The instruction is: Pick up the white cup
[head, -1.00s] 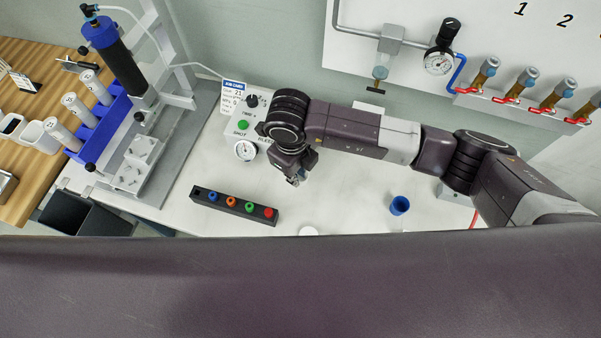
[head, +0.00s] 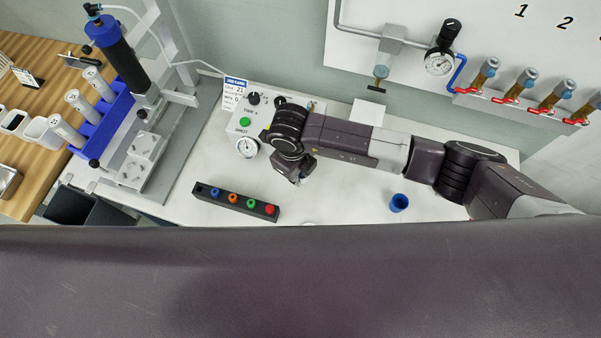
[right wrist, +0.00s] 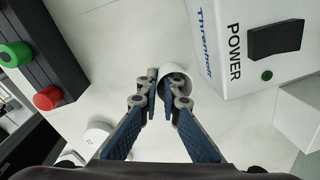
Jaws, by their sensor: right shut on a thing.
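The white cup (right wrist: 180,80) shows in the right wrist view as a small round white vessel with its dark opening partly turned to the camera. My right gripper (right wrist: 160,92) is shut on the cup's wall, and one finger seems to reach into the opening. In the head view my right gripper (head: 296,178) is over the white table, right of the black strip with coloured buttons; the cup is hidden there. Whether the cup touches the table is unclear. My left gripper is not in view.
The black button strip (head: 236,201) and a white control box (head: 245,124) with a gauge (head: 246,147) stand close by. A blue cup (head: 399,203) stands to the right. Another round white object (right wrist: 97,138) lies near the gripper. Bare table (head: 345,200) lies between gripper and blue cup.

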